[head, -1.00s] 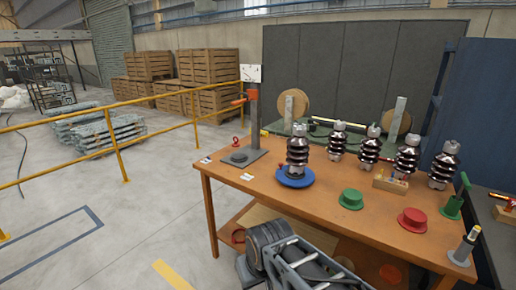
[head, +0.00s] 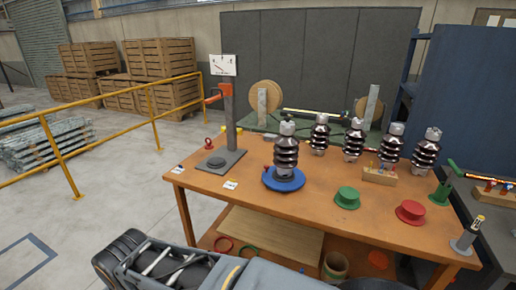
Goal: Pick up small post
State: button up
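Several dark ribbed post insulators with grey metal caps stand upright on the wooden workbench (head: 310,203). The nearest post (head: 286,152) stands on a blue round base (head: 284,180). Behind and right of it are others: one post (head: 320,134), a second (head: 354,140), a third (head: 392,145) behind a small wooden block, and one at far right (head: 426,150). The second looks slightly smaller than its neighbours, but I cannot tell for sure which is the small post. Parts of my own arm fill the bottom edge, short of the bench. My gripper is not identifiable in view.
A grey stand with an orange clamp and dial (head: 228,120) rises at the bench's left. A green flanged piece (head: 347,197), a red one (head: 410,211) and a grey upright tool (head: 467,236) lie toward the front and right. A yellow railing (head: 110,140) runs left.

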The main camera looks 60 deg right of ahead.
aim_at(286, 147)
jog(key=z, duration=0.15)
jog(key=i, duration=0.8)
jog(key=z, duration=0.95)
jog(key=i, duration=0.65)
jog(key=z, duration=0.55)
